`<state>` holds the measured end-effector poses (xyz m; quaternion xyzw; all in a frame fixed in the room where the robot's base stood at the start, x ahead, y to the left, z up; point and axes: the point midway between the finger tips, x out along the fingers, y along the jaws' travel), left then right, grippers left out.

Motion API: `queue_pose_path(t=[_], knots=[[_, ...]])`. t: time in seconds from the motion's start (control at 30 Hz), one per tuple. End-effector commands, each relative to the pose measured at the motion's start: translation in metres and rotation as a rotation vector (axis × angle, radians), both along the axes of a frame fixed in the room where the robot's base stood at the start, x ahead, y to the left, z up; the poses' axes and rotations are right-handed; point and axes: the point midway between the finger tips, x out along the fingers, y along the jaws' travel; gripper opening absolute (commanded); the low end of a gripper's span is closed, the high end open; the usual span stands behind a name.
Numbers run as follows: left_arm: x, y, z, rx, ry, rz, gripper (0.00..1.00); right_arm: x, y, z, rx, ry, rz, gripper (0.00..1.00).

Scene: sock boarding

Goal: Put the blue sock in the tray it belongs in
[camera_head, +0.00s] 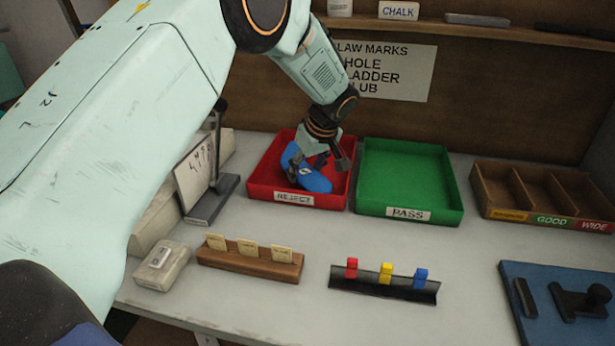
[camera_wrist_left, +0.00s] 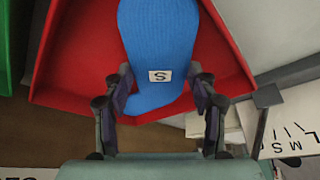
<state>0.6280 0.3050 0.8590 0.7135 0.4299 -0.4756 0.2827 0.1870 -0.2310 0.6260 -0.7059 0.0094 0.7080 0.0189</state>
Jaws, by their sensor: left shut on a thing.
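The blue sock (camera_head: 312,180) is in the red tray labelled REJECT (camera_head: 259,186), low against its floor as far as I can tell. My left gripper (camera_head: 318,168) reaches down into this tray and is shut on the sock. In the left wrist view the blue sock (camera_wrist_left: 158,40) carries a small white label with an S, and the fingers of my left gripper (camera_wrist_left: 158,100) are on either side of it. The green tray labelled PASS (camera_head: 448,190) stands empty to the right. My right gripper is not in view.
A wooden divided box (camera_head: 483,195) with coloured labels stands at the far right. In front are a wooden card rack (camera_head: 250,262), a dark rail (camera_head: 385,290) with coloured clips and a blue mat (camera_head: 545,320). A dark stand with a card (camera_head: 195,175) is left of the red tray.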

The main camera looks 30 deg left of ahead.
Motion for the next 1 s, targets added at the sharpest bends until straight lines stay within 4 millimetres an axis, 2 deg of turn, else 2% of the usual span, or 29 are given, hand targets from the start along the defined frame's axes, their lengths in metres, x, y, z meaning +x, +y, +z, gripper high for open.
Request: queue_pose_path(t=[0.03, 0.13, 0.5, 0.53, 0.8, 1.0], knots=[[0.0, 0.0, -0.011, 0.0, 0.004, 0.0, 0.34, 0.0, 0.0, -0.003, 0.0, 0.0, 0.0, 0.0], [0.0, 0.001, -0.021, -0.001, 0.002, 0.0, 0.34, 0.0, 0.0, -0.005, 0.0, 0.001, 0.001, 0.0], [0.002, 0.001, -0.025, -0.001, 0.002, 0.0, 0.34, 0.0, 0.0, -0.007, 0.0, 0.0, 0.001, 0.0], [0.002, 0.001, -0.025, -0.001, 0.002, 0.0, 0.59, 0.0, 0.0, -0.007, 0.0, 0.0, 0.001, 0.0], [0.002, 0.001, -0.024, -0.002, 0.001, 0.001, 0.81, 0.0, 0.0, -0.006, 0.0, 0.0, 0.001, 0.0], [0.002, 0.001, -0.024, -0.001, 0.0, 0.0, 0.81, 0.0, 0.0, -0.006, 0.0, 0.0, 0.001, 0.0]])
